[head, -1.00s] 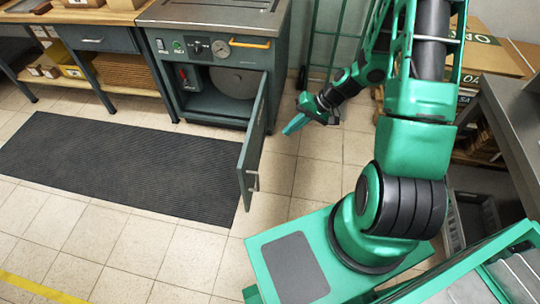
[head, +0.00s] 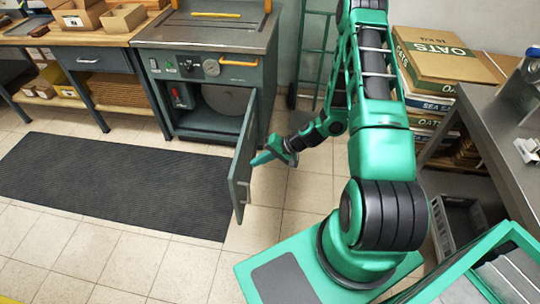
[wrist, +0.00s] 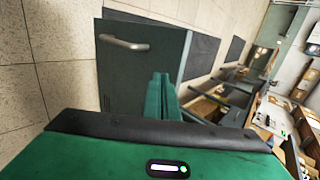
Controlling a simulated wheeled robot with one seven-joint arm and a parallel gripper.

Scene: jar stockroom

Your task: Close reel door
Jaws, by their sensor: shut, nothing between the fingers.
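The reel door (head: 243,160) stands wide open, hinged at the right of the machine's lower compartment and jutting out over the floor. The grey reel (head: 226,99) shows inside the open compartment. The door's metal handle (head: 245,190) is near its free edge, and the door (wrist: 140,65) and handle (wrist: 124,42) also show in the wrist view. My gripper (head: 262,158) is shut and empty, beside the right side of the door. The fingers (wrist: 160,95) point toward the door panel in the wrist view; I cannot tell whether they touch it.
A black mat (head: 110,180) lies on the tiled floor left of the door. A workbench (head: 90,45) with boxes is left of the machine. Stacked cartons (head: 440,65) and a steel table (head: 490,130) stand at the right.

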